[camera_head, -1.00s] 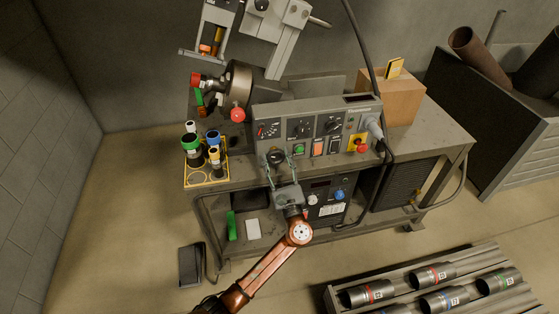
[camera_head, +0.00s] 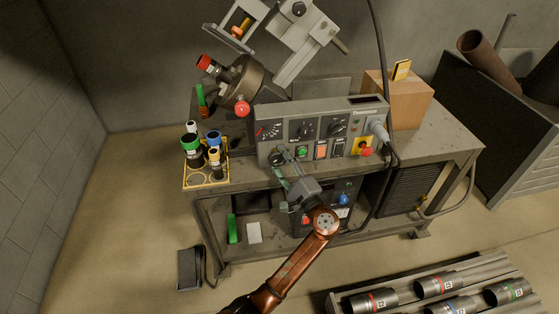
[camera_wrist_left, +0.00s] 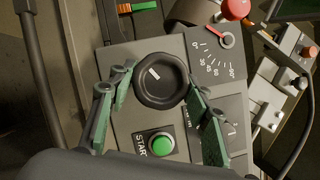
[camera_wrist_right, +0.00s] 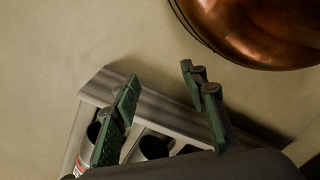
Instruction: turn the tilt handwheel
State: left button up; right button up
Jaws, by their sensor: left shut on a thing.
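The tilt handwheel is a black round knob (camera_wrist_left: 160,80) with a white mark, on the grey control panel (camera_wrist_left: 190,105); it also shows in the head view (camera_head: 276,158). My left gripper (camera_head: 281,160) is shut on its rim, with one green-padded finger on each side in the left wrist view (camera_wrist_left: 158,100). Beside the knob is a tilt scale (camera_wrist_left: 213,62) with a red-tipped pointer near its low end. My right gripper (camera_wrist_right: 160,110) is open and empty.
A green START button (camera_wrist_left: 162,144) lies close to the left fingers. A red emergency button (camera_head: 366,151) is farther right. A yellow rack (camera_head: 206,180) with several capped cylinders stands left of the panel. A crate (camera_head: 333,300) of labelled cylinders lies on the floor.

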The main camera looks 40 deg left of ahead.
pick_arm(q)
jog(key=shift+n+g, duration=0.3)
jog(key=shift+n, duration=0.6)
jog(key=shift+n+h, duration=0.3)
jog(key=shift+n, duration=0.3)
pick_arm(e)
jog(key=shift+w+d+f, duration=0.15)
jog(key=shift+f, duration=0.4)
pick_arm(q)
jog(key=shift+s+a, duration=0.1)
jog(key=o, duration=1)
jog(key=shift+o, duration=0.9)
pick_arm(e)
jog(key=shift+s, duration=0.3)
pick_arm(q)
jog(key=shift+d, duration=0.2)
pick_arm(e)
jog(key=shift+s, duration=0.1)
